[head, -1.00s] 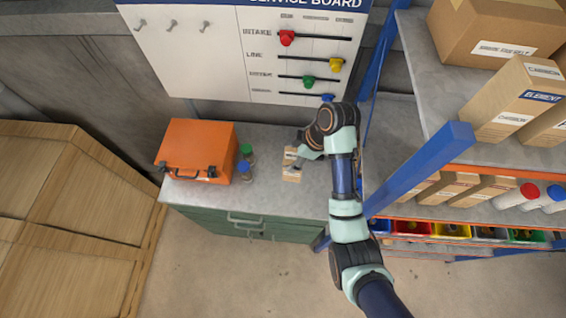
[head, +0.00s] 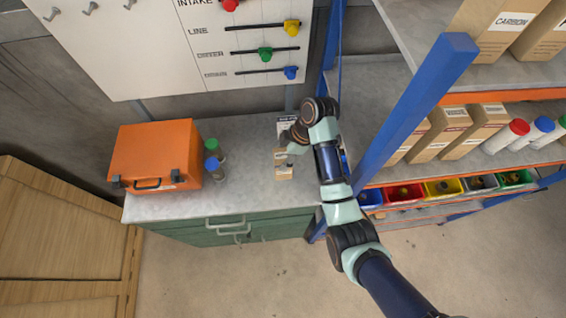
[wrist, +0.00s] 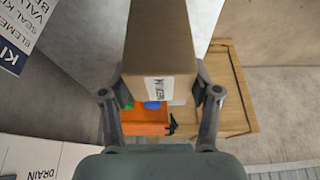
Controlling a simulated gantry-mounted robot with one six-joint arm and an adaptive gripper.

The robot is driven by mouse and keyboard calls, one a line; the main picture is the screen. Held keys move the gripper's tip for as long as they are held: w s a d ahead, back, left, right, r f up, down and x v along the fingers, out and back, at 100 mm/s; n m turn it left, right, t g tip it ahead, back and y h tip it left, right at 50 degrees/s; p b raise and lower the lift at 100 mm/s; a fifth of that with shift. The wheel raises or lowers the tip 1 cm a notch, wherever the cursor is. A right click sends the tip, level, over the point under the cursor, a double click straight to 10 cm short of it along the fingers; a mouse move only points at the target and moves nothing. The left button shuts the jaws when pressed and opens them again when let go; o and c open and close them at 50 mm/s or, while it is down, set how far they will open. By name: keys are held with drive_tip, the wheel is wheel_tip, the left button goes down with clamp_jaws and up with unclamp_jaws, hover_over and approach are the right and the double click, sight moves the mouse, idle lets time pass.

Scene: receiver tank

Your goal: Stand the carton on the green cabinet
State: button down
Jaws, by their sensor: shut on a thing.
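The brown carton (head: 284,172) with a white label is at the right part of the green cabinet's (head: 200,236) grey top in the head view. My gripper (head: 287,152) covers part of it. In the wrist view the carton (wrist: 160,45) is between the two fingers of my gripper (wrist: 160,95), which are shut on its sides. The carton looks roughly upright, but I cannot tell whether its base touches the top.
An orange case (head: 155,155) and two bottles with green (head: 211,145) and blue (head: 212,164) caps stand left of the carton. A blue shelf post (head: 415,115) rises close on the right. The top between bottles and carton is clear.

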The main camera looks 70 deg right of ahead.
drive_tip(key=shift+f, duration=2.5)
drive_tip(key=shift+c, duration=1.2)
unclamp_jaws()
drive_tip(key=v, duration=0.7)
drive_tip(key=shift+r, duration=0.4)
